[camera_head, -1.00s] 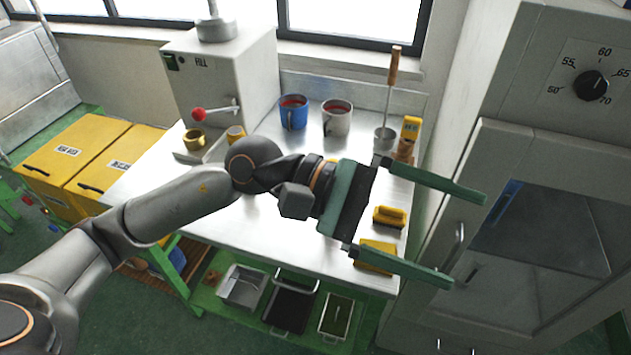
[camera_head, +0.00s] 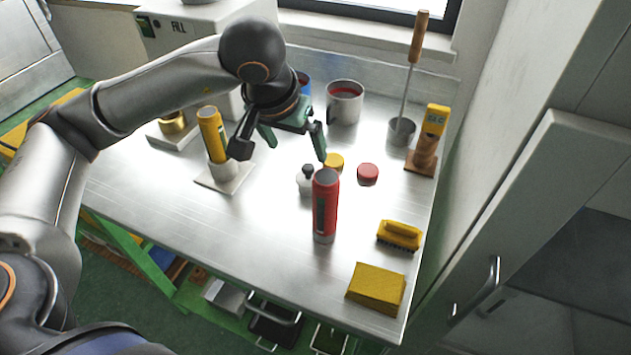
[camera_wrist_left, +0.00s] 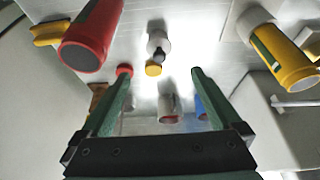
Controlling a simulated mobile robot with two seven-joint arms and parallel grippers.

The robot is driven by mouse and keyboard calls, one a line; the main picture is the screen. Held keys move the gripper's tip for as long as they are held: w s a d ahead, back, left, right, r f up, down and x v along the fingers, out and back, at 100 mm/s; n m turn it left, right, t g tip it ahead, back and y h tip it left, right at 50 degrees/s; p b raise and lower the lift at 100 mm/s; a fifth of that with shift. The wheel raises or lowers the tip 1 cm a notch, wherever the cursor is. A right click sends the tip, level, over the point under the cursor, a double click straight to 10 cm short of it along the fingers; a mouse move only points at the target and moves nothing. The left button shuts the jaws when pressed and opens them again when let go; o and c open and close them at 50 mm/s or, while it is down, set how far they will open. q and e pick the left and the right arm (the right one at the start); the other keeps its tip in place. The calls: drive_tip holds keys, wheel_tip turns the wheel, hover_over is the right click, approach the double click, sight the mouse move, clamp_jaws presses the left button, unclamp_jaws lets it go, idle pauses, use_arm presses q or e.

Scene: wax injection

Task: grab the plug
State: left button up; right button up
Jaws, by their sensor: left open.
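The plug is most likely the small pale grey piece with a black knob (camera_head: 304,183) standing on the metal bench, left of and behind the red cylinder. In the left wrist view the plug (camera_wrist_left: 158,42) shows beyond my fingertips, roughly centred between them. My left gripper (camera_head: 297,152) is open and empty, its fingers pointing down above the bench, behind the plug and apart from it. The fingers also show in the left wrist view (camera_wrist_left: 161,76). My right gripper is not in view.
A red cylinder (camera_head: 325,208), yellow cap (camera_head: 334,162) and red cap (camera_head: 367,174) stand close to the plug. A yellow cylinder (camera_head: 212,138) stands on a white base at left. Mugs (camera_head: 345,104) are behind. A brush (camera_head: 400,235) and yellow sponge (camera_head: 376,287) lie front right.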

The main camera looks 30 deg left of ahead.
sight(307, 168)
use_arm(q)
drive_tip(key=x, duration=0.6)
drive_tip(key=shift+f, duration=0.25)
drive_tip(key=shift+p+x, duration=0.3)
drive_tip(key=shift+x, duration=2.75)
drive_tip(key=shift+w+d, duration=0.1)
drive_tip(key=shift+w, duration=0.05)
drive_tip(key=shift+c, duration=0.3)
drive_tip(key=shift+r, duration=0.1)
clamp_jaws()
drive_tip(key=shift+r, duration=0.15)
